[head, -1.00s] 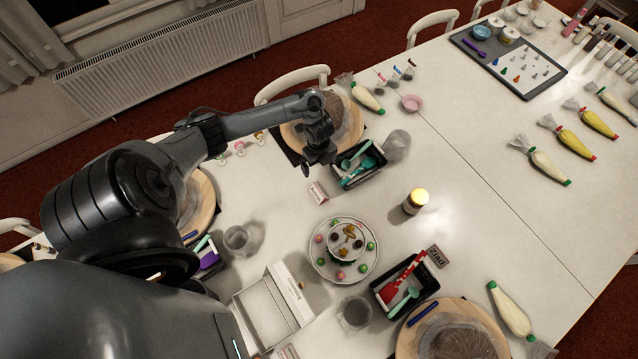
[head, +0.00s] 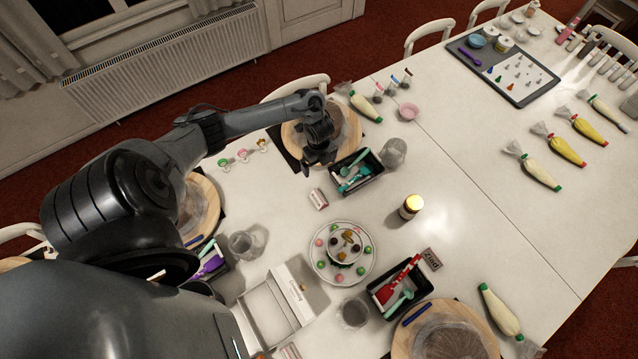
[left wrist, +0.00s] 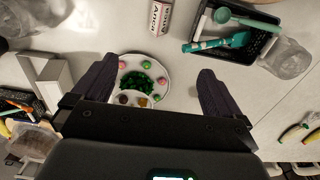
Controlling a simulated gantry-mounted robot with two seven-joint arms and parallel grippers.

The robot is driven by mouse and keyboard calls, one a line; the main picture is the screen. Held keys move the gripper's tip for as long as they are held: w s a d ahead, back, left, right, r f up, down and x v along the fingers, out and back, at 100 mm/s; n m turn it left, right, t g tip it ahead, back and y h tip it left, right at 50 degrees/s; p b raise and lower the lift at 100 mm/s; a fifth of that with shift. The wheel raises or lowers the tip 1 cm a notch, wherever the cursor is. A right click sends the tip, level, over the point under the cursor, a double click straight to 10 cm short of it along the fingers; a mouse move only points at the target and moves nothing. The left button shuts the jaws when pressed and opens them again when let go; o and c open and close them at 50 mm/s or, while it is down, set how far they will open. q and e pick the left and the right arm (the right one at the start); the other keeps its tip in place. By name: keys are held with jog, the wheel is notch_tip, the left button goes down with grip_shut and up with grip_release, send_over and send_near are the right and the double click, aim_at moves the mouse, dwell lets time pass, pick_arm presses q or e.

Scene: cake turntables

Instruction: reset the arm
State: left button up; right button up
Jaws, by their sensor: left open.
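My left gripper (head: 319,163) hangs over the near edge of the far round wooden turntable (head: 291,136), left of a black tray with teal tools (head: 373,183). In the left wrist view its two fingers (left wrist: 157,92) stand wide apart with nothing between them on the gripper's own level. Below and beyond them shows a white plate (left wrist: 158,68) with pink and green balls and a small decorated cake. The same plate (head: 318,268) stands at the middle of the table in the head view. My right gripper is not in view.
A gold-lidded jar (head: 411,207), a clear cup (head: 394,153), an open white box (head: 262,318) and a black tray with red and teal tools (head: 384,303) stand around. Piping bags (head: 533,166) lie to the right. The table right of the jar is clear.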

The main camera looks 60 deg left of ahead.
pick_arm(q)
jog(key=s+d+f+g+h, duration=0.2)
jog(key=s+d+f, duration=0.3)
jog(key=s+d, duration=0.75)
jog(key=s+d+r+n+t+h, duration=0.1)
jog(key=d+n+t+h, duration=0.15)
jog(key=d, duration=1.65)
notch_tip(320, 180, up, 9)
jog(key=w+d+n+t+y, duration=0.2)
jog(key=n+t, duration=0.1)
jog(key=n, duration=0.2)
jog(key=a+r+n+y, duration=0.2)
jog(key=a+r+n, duration=0.5)
jog(key=r, duration=0.4)
jog(key=shift+a, duration=0.15)
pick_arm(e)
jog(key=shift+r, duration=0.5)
